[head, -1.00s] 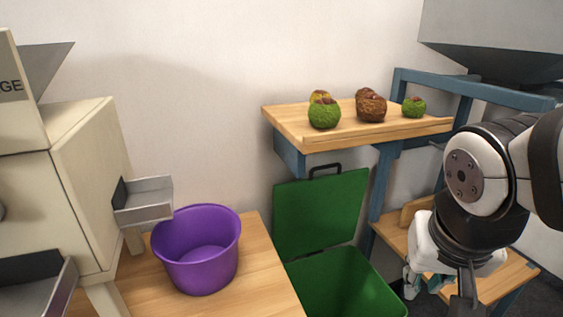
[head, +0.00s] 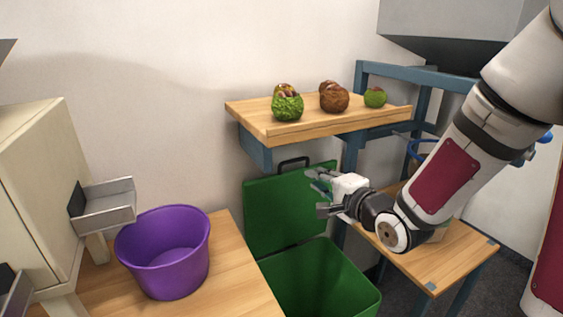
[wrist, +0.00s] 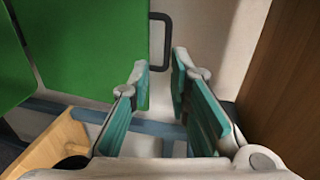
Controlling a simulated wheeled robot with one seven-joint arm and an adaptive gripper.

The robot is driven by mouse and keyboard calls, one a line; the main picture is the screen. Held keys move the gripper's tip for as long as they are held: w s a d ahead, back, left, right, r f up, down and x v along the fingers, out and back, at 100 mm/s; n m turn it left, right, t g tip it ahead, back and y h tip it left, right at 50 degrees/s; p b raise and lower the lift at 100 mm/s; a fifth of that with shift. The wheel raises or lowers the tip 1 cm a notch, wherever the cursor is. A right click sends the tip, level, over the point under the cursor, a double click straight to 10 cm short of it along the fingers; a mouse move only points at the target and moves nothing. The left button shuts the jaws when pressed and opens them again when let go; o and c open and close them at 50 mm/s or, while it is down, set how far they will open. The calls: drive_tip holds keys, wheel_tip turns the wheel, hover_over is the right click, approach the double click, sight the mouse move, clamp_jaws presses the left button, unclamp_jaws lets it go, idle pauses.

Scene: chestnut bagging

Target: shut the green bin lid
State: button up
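The green bin lid (head: 275,220) stands raised and open behind the green bin (head: 318,285), whose inside shows. The lid's black handle (head: 293,161) is on its top edge. My gripper (head: 317,191) is open and empty, its fingertips overlapping the lid's right part in the head view, lower than and right of the handle. In the wrist view, the lid (wrist: 85,45) fills the upper left, and the handle (wrist: 153,50) shows in the gap between the open fingertips (wrist: 160,62). I cannot tell the depth between fingers and handle.
A wooden shelf (head: 250,115) with green and brown chestnut burrs (head: 335,98) juts out above the lid. A purple bucket (head: 165,255) stands on a wooden table (head: 235,275) left of the bin. A lower wooden shelf (head: 450,262) lies under my arm.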

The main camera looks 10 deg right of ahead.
sight(292, 162)
drive_tip(key=shift+m+t, duration=0.3)
drive_tip(key=b+x, duration=0.1)
drive_tip(key=x, duration=0.3)
drive_tip(key=b+x, duration=0.2)
drive_tip(key=x, duration=0.3)
drive_tip(key=b+x, duration=0.1)
drive_tip(key=x, duration=0.3)
drive_tip(key=shift+w+a+r, duration=0.2)
drive_tip(key=shift+w+r, duration=0.05)
drive_tip(key=shift+w, duration=0.15)
clamp_jaws()
